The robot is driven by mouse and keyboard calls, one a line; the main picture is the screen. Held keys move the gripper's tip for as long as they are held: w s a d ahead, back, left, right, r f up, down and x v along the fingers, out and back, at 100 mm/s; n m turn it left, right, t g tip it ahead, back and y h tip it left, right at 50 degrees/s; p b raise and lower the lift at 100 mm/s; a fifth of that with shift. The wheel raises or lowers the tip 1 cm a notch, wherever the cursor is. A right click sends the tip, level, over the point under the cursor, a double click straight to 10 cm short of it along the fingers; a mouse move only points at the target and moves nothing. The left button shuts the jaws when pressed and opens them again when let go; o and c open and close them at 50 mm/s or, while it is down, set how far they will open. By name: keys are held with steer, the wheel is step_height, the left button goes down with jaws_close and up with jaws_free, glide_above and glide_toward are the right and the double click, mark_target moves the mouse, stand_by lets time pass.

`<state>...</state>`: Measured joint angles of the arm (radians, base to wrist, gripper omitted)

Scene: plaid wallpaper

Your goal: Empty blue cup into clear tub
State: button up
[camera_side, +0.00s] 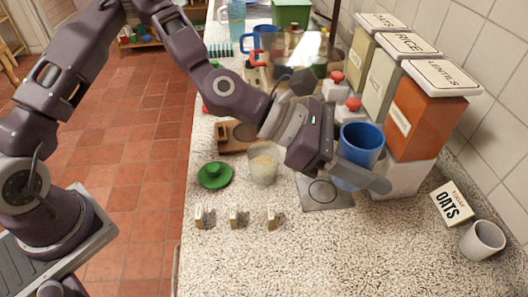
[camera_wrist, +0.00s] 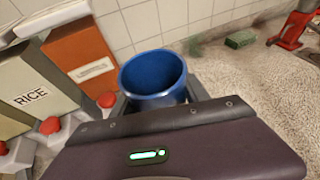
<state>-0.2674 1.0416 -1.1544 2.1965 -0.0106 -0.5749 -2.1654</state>
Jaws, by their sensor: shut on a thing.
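My gripper (camera_side: 362,168) is shut on the blue cup (camera_side: 359,150), with a finger on either side of its wall. The cup is roughly upright and held in front of the orange dispenser, right of the clear tub. Its open mouth shows in the wrist view (camera_wrist: 152,78), but I cannot make out any contents. The clear tub (camera_side: 263,166) stands on the counter left of my gripper and has some pale grainy stuff in it. The tub is not in the wrist view.
Dispensers labelled rice (camera_side: 385,90) and lentils (camera_side: 425,115) line the wall. A grey plate (camera_side: 325,194) lies below the gripper. The front counter is clear.

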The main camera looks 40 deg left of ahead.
steer(key=w+a, duration=0.6)
steer(key=a, duration=0.5)
steer(key=w+a, duration=0.7)
steer(key=a, duration=0.4)
steer(key=f, duration=1.2)
steer(key=shift+d+f, duration=0.15)
steer(key=shift+d, duration=0.1)
steer(key=shift+s, duration=0.2)
steer(key=shift+s+d+r+m+t, duration=0.1)
steer(key=shift+s+r+m+t, duration=0.35)
steer(key=shift+m+t, duration=0.3)
steer(key=s+r+m+t+h, duration=0.1)
steer(key=s+r+m+t, duration=0.2)
steer(key=r+m, duration=0.4)
steer(key=shift+d+r+m+t+h+b, duration=0.2)
steer(key=shift+d+m+t+h+b, duration=0.15)
steer(key=shift+m+t, duration=0.35)
